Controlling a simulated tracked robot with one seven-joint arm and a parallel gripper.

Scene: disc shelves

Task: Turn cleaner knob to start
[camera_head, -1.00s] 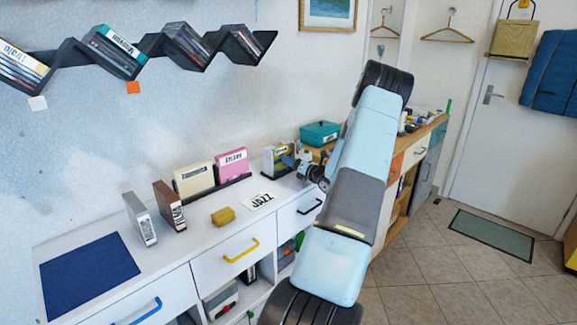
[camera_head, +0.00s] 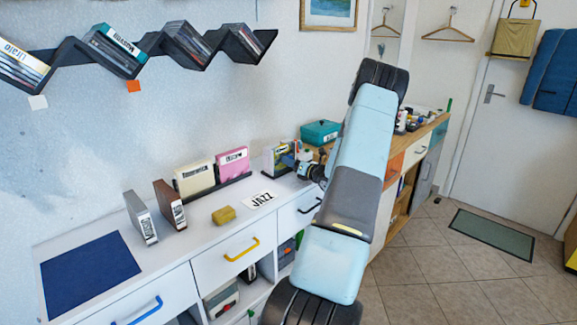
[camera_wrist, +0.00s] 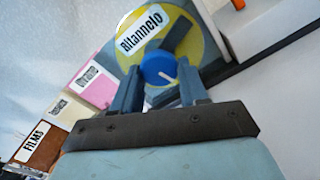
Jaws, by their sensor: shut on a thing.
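The fingers are shut on the knob from both sides. A dark bar crosses the yellow face above the knob. In the head view the cleaner (camera_head: 277,158) stands on the white counter near its right end. My arm hides part of that area, and the knob is hard to make out there.
Pink (camera_head: 233,163) and cream (camera_head: 194,179) boxes stand left of the cleaner on the white counter (camera_head: 180,250). A JAZZ card (camera_head: 261,200) and a yellow sponge-like block (camera_head: 224,215) lie in front. A teal box (camera_head: 320,132) stands behind my arm. A zigzag disc shelf (camera_head: 150,45) hangs above.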

